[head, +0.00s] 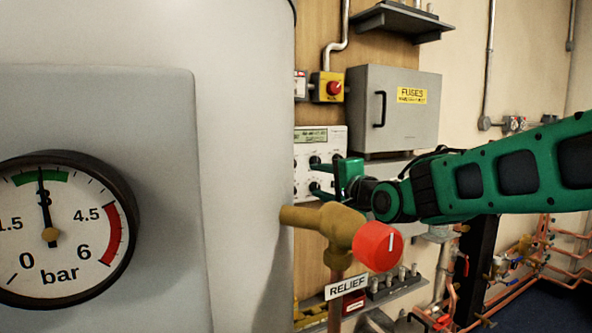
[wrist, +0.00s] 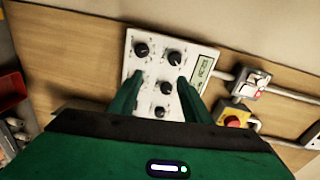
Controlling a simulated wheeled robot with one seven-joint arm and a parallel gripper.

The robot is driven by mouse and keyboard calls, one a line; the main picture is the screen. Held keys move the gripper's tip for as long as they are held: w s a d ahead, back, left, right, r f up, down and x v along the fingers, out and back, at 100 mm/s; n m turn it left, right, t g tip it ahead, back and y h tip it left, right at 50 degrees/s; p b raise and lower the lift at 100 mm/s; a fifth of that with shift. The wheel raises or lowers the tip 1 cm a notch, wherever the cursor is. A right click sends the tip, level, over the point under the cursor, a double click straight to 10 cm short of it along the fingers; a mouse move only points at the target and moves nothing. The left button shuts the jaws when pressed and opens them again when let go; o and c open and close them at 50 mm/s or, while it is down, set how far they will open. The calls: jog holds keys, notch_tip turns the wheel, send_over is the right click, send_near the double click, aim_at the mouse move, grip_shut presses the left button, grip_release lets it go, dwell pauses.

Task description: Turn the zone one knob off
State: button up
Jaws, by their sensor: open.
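A white control panel (head: 309,155) with several black knobs and a small display is on the wooden board, partly hidden behind my gripper in the head view. In the wrist view the panel (wrist: 150,67) is tilted, and its knob labels are too small to read, so I cannot tell which knob is zone one. My gripper (head: 322,175) is open in front of the panel. In the wrist view its green fingers (wrist: 161,82) stand either side of a middle black knob (wrist: 167,88). I cannot tell whether they touch it.
A red emergency button on a yellow box (head: 328,87) and a grey fuse box (head: 393,108) are above the panel. A brass relief valve with a red knob (head: 377,246) stands below my arm. A large pale cylinder with a pressure gauge (head: 50,232) fills the left.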

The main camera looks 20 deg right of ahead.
jog(key=w+a+r, duration=0.2)
jog(key=w+a, duration=0.1)
jog(key=w, duration=0.8)
jog(key=shift+a+m+t, duration=0.15)
jog(key=shift+m+t, duration=0.15)
jog(key=shift+t, duration=0.1)
jog(key=shift+y, duration=0.4)
jog(key=c, duration=1)
